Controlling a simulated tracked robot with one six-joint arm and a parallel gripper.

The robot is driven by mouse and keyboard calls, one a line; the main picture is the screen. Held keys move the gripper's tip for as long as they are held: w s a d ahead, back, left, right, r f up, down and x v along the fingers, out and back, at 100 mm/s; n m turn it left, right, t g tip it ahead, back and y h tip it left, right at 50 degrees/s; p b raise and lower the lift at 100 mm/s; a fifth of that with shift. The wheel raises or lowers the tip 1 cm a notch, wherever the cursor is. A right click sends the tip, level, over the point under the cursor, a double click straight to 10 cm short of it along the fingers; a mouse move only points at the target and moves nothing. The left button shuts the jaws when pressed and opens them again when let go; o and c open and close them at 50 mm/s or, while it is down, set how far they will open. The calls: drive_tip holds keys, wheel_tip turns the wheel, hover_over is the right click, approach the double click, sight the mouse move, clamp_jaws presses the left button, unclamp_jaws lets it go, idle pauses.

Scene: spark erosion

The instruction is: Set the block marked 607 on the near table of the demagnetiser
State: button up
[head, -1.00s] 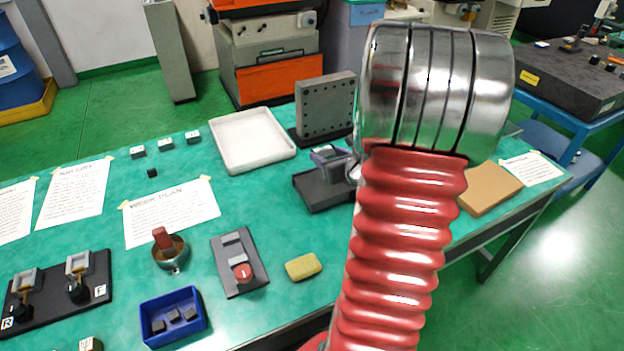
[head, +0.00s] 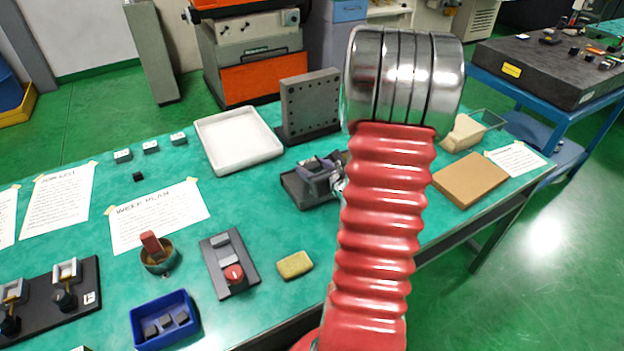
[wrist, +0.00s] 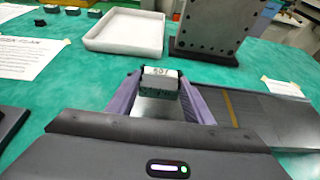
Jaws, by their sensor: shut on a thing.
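My gripper (wrist: 158,92) has purple fingers shut on a small dark block (wrist: 158,78) in the wrist view. The block's pale label reads roughly 607. In the head view my gripper (head: 322,172) is small and partly behind my red arm; the block is hard to make out there. A low dark slab, apparently the demagnetiser (head: 300,190), lies below the gripper on the green bench. In the wrist view the slab (wrist: 268,112), with an ochre stripe across it, extends to the right of the fingers. The gripper hides part of it, and contact with the block cannot be told.
A white tray (head: 240,155) and an upright drilled plate (head: 310,105) stand behind. Three labelled blocks (head: 151,147) sit at the back left. A switch box with red knob (head: 230,270), yellow sponge (head: 294,265) and blue bin (head: 165,338) are in front. A brown board (head: 470,180) lies right.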

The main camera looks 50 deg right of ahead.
drive_tip(key=shift+f, duration=0.2)
drive_tip(key=shift+w+f, duration=0.1)
drive_tip(key=shift+f, duration=1.85)
drive_tip(key=o, duration=1.5)
drive_tip(key=shift+f, duration=0.15)
